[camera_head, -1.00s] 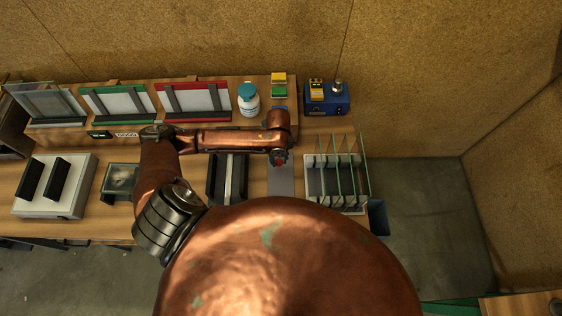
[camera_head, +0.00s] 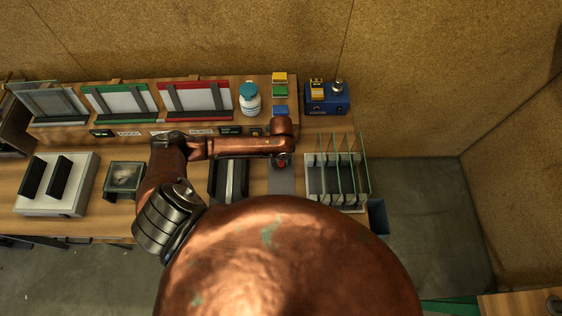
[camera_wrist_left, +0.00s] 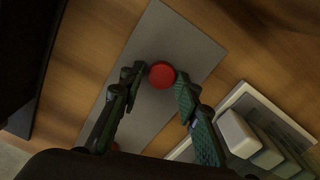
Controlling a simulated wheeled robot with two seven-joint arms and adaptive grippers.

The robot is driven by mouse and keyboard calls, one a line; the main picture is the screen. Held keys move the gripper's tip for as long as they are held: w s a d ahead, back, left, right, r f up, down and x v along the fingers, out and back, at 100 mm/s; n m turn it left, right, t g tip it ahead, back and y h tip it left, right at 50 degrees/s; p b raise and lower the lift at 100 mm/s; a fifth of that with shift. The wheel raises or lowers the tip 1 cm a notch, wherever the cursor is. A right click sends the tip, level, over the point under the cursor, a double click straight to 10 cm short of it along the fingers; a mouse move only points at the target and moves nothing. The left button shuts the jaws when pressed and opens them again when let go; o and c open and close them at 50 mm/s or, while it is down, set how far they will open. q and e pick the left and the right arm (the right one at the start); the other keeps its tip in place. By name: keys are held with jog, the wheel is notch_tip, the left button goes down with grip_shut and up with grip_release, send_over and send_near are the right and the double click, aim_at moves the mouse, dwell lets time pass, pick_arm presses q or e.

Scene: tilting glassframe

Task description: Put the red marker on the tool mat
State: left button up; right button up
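The red marker (camera_wrist_left: 162,75) shows as a round red end between the fingertips of my left gripper (camera_wrist_left: 160,79) in the left wrist view. A fingertip lies close against each side of it, and the grip looks closed on it. The grey tool mat (camera_wrist_left: 196,50) lies behind it. In the head view, the marker (camera_head: 281,164) is a small red patch below my left gripper (camera_head: 281,158), over the mat (camera_head: 281,184). I cannot tell whether the marker touches the mat. My right gripper is not in view.
A rack with upright panes (camera_head: 313,198) stands right of the mat. A dark holder (camera_head: 216,180) is on its left. A white bottle with a teal cap (camera_head: 249,100), small colored blocks (camera_head: 280,92) and a blue box (camera_head: 327,105) stand behind.

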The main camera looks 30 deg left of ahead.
aim_at(281, 164)
pick_arm(q)
jog(key=shift+o, duration=0.8)
jog(key=shift+r, duration=0.1)
jog(key=shift+r+b, duration=0.5)
jog(key=shift+r, duration=5.5)
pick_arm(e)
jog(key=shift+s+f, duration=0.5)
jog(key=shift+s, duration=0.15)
